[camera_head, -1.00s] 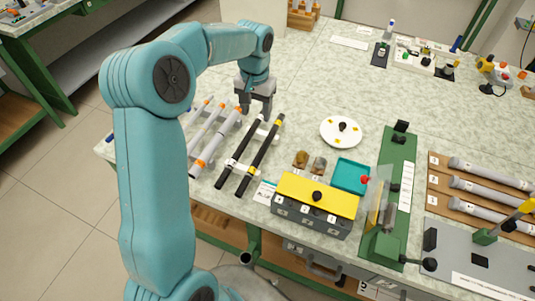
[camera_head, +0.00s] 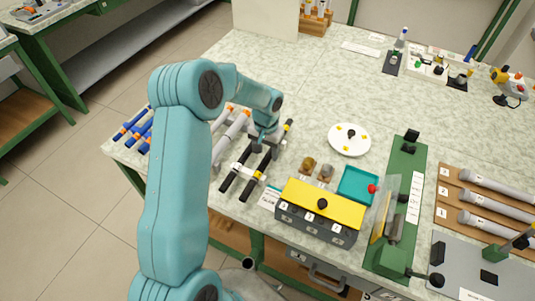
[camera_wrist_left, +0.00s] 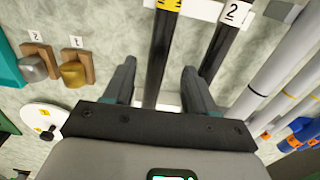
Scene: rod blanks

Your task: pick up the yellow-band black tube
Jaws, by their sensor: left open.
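The yellow-band black tube (camera_head: 264,162) lies on the bench as the right one of two black tubes; its yellow band also shows on the tube in the left wrist view (camera_wrist_left: 166,25). My left gripper (camera_head: 265,140) is over the far part of the pair, pointing down, and hides some of both. In the left wrist view its open fingers (camera_wrist_left: 158,88) appear on either side of the yellow-band tube, the right finger between both tubes. I see no contact.
Grey tubes (camera_head: 230,137) and blue tubes (camera_head: 132,124) lie left of the black ones. Right are two small brass and grey parts (camera_head: 308,164), a yellow-topped block (camera_head: 320,202), a teal tray (camera_head: 345,189) and a white disc (camera_head: 350,151).

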